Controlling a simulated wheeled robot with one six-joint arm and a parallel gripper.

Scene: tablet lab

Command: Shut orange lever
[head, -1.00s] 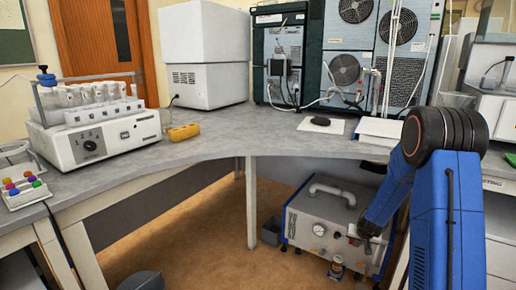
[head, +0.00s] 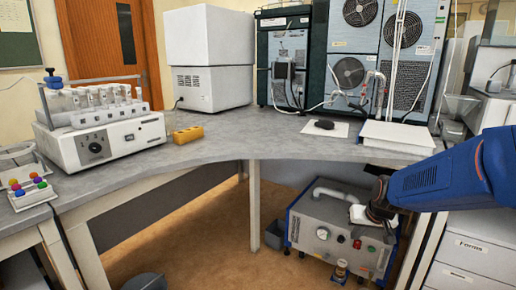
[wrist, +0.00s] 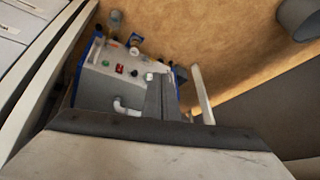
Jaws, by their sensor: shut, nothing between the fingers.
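No orange lever can be made out for certain. A grey machine with blue edges (head: 308,232) stands on the floor under the bench, with a gauge, a red switch (head: 357,244) and small knobs on its front. In the wrist view the machine (wrist: 95,91) lies beyond my fingers, with the red switch (wrist: 119,69) and a green button (wrist: 105,62). A tiny orange patch near its edge is too small to identify. My gripper (wrist: 160,98) is shut and empty. In the head view my gripper (head: 360,215) is in front of the machine's upper right part and hides some of it.
The grey bench top (head: 240,130) and its leg (head: 254,185) stand over and beside the machine. A small bottle (head: 340,268) stands before it. A drawer unit (head: 465,250) is at right. The brown floor (head: 210,225) at left is open.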

